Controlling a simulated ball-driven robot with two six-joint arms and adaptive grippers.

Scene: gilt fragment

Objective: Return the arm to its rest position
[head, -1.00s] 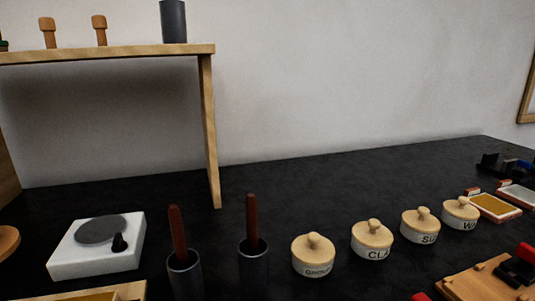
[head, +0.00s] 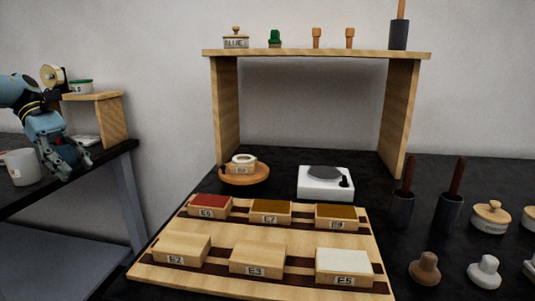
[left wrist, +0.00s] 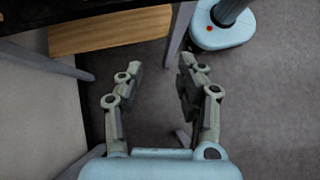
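My left arm comes in from the left in the head view, blue with a grey gripper. The left gripper (head: 68,166) points down beside the left-hand table, with nothing seen in it. In the left wrist view the fingers of this gripper (left wrist: 161,68) stand apart with only grey floor between them. My right arm and gripper are in neither view.
A dark side table (head: 110,156) holds a white cup (head: 22,167) and a small wooden shelf (head: 112,118) near the left gripper. On the black table, a wooden rack (head: 215,284) holds several labelled blocks. A tall wooden shelf (head: 228,105) stands behind.

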